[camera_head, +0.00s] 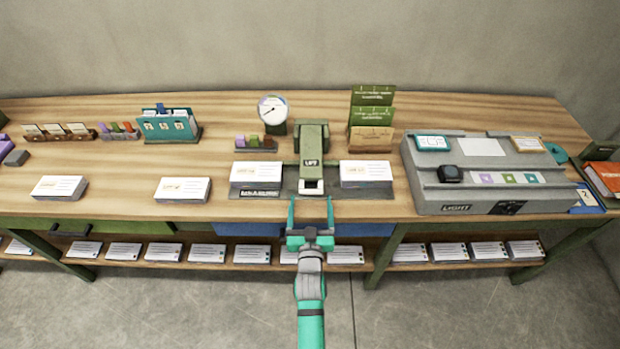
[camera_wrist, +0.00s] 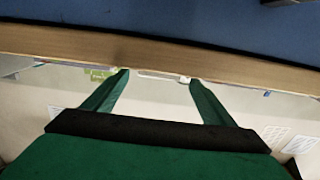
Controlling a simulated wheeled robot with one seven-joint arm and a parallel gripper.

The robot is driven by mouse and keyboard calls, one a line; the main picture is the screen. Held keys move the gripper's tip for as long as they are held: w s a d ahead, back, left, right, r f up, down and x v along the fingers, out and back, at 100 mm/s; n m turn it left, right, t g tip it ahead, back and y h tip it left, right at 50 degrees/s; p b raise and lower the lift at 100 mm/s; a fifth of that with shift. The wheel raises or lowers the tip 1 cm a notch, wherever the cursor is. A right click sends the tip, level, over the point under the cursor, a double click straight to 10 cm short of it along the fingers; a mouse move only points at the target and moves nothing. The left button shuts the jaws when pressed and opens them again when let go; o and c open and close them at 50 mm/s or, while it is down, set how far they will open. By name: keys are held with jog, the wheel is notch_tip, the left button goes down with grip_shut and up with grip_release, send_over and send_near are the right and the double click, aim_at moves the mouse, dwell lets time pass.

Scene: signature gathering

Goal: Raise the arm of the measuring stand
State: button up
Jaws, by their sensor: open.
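The measuring stand has a dark green arm (camera_head: 313,140) with a "LIFT" label, at the middle of the bench. Its dark base (camera_head: 290,190) spreads under white card stacks on both sides, and a pale block shows at the arm's front end. The arm looks lowered, lying over the base. My gripper (camera_head: 311,203) is open and empty at the bench's front edge, its fingers on either side of the line of the arm and apart from it. In the wrist view my green fingers (camera_wrist: 158,78) are spread below a wooden edge; the stand cannot be made out there.
A round dial gauge (camera_head: 272,109) stands behind the stand to the left. Card stacks (camera_head: 256,175) and (camera_head: 366,174) flank the arm closely. A grey light box (camera_head: 480,195) stands to the right. A shelf (camera_head: 220,262) below holds several card stacks.

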aim_at(310, 181)
jog(key=w, duration=0.9)
jog(key=c, duration=1.5)
jog(key=shift+r, duration=0.15)
